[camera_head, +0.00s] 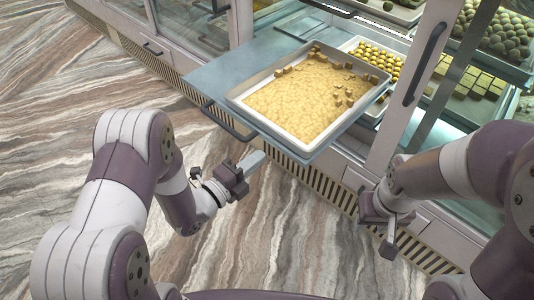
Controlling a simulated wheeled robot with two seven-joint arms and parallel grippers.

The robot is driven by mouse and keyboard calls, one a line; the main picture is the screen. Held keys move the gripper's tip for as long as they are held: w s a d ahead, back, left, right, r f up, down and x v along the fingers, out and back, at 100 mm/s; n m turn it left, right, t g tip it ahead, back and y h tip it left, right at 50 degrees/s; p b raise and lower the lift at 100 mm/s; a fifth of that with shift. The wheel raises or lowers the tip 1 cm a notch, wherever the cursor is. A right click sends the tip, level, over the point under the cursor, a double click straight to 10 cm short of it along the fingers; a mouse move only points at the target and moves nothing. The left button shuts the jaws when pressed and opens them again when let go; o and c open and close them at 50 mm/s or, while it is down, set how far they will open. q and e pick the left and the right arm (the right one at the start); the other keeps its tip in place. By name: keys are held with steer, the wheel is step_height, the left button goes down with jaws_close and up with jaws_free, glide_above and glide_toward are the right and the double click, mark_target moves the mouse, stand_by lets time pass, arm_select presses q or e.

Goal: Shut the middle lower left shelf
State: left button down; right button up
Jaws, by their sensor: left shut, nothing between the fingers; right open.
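The pulled-out shelf (205,72) juts from the lower part of the counter, with a dark bar handle (228,122) along its front edge. On it rests a white-rimmed tray (262,124) with a golden layer and several small cubes. My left gripper (254,160) is shut and empty, just in front of and below the shelf's front edge, apart from the handle. My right gripper (388,245) is open, low in front of the counter to the right of the shelf; its fingers are partly hard to make out.
A glass door with a dark vertical handle (424,64) stands right of the shelf. Behind the glass are trays of yellow balls (378,58), green balls (503,38) and pale squares (470,82). A slatted grille (318,178) runs along the base. The marbled floor at left is clear.

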mark_target(276, 144)
arm_select(q)
steer(key=shift+b+x, duration=0.5)
steer(key=shift+x, duration=1.65)
steer(key=shift+d, duration=0.1)
